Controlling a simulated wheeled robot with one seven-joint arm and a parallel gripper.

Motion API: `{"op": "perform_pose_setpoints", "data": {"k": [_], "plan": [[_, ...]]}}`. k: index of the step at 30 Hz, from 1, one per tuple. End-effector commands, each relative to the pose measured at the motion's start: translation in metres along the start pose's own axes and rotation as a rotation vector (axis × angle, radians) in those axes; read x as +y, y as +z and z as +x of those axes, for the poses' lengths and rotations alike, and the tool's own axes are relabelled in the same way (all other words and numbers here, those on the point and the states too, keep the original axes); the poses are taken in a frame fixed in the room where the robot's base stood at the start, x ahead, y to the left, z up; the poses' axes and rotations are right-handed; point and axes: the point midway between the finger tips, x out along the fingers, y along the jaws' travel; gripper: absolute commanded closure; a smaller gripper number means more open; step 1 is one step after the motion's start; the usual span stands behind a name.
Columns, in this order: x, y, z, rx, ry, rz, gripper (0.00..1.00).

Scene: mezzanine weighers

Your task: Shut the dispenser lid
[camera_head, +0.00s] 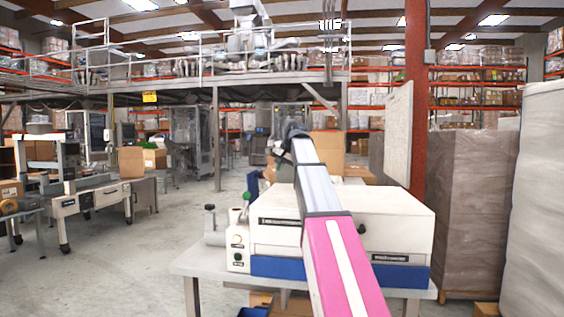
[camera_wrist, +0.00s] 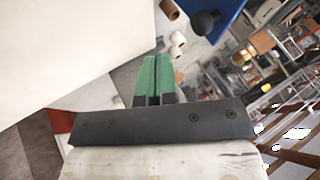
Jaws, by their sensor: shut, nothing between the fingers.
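The dispenser (camera_head: 340,215) is a white box with a blue lower band. It stands on a grey table (camera_head: 205,262) in the head view. Its broad white top looks like the lid, but my arm crosses it and I cannot tell how far it is open. In the wrist view, a large plain white surface (camera_wrist: 70,55), probably part of the dispenser, fills the upper left beside my fingers. My gripper (camera_wrist: 156,62) has green fingers pressed together with nothing between them. White surface and fingers look apart. In the head view the fingers are hidden behind my arm.
A blue panel with a black knob (camera_wrist: 205,22) shows at the top of the wrist view. A wrapped pallet (camera_head: 470,210) and a red column (camera_head: 416,100) stand right of the dispenser. Conveyor benches (camera_head: 100,200) stand at left, with open floor between.

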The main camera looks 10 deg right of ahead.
Motion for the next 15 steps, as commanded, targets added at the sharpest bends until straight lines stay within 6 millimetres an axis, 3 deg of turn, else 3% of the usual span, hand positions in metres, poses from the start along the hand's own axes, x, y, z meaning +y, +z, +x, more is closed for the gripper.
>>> {"op": "perform_pose_setpoints", "data": {"k": [7, 15], "plan": [[0.000, 0.000, 0.047, -0.002, 0.001, 0.000, 1.00], [-0.029, -0.001, 0.061, 0.000, 0.000, -0.001, 1.00]]}}
